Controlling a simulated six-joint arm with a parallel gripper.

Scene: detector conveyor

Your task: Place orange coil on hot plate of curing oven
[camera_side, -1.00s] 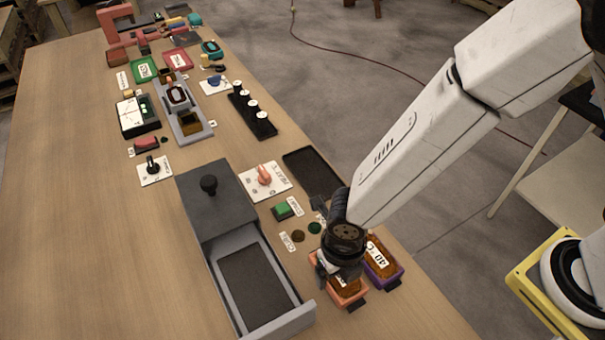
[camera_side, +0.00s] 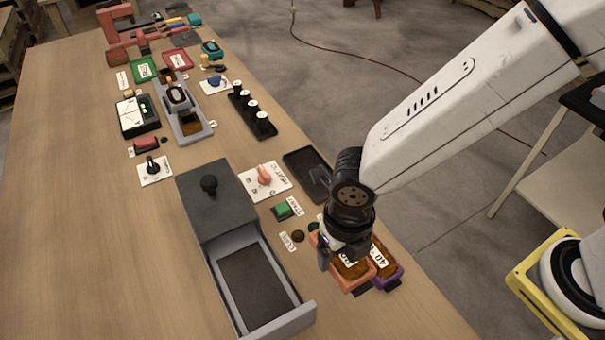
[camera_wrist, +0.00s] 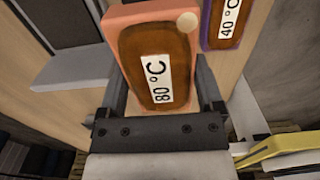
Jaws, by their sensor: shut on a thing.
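The orange coil (camera_side: 357,284) is an orange-rimmed block with a brown face and a label reading 80 °C. My gripper (camera_side: 344,257) is shut on it, and the wrist view shows the coil (camera_wrist: 157,50) between the two fingers (camera_wrist: 160,85). The coil appears slightly raised off the table. The curing oven is a grey box (camera_side: 215,205) with a dark knob on its lid and its drawer (camera_side: 290,321) pulled out toward the front. The dark hot plate (camera_side: 253,285) lies bare in the drawer. My gripper is to the right of the drawer.
A purple-rimmed coil (camera_side: 397,277) labelled 40 °C sits close at the right of the orange one. A green button (camera_side: 282,211), a dial plate (camera_side: 265,182) and a black tray (camera_side: 307,175) lie behind. The drawer's raised wall (camera_side: 278,273) stands between coil and plate.

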